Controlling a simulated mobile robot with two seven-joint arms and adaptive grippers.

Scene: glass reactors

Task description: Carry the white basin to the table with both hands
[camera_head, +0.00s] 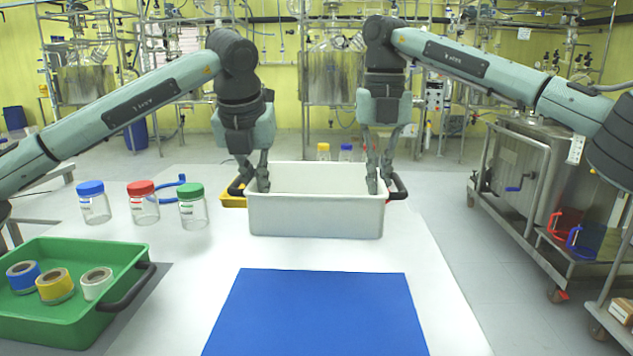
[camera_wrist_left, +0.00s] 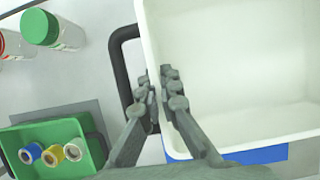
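The white basin (camera_head: 315,215) is upright at the far part of the white table (camera_head: 200,265), with a dark handle on each end. I cannot tell whether its bottom touches the tabletop. My left gripper (camera_head: 254,178) straddles its left wall, one finger inside and one outside by the handle. The left wrist view shows these fingers (camera_wrist_left: 162,90) close together on the basin wall (camera_wrist_left: 225,60), beside the dark handle (camera_wrist_left: 122,70). My right gripper (camera_head: 379,178) straddles the right wall in the same way, its fingers close together. The basin looks empty.
A blue mat (camera_head: 318,315) lies bare in front of the basin. A green tray (camera_head: 65,325) with tape rolls sits at the front left. Jars with blue (camera_head: 93,203), red (camera_head: 143,203) and green (camera_head: 192,208) lids stand left of the basin. A yellow object (camera_head: 232,201) lies behind its left end.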

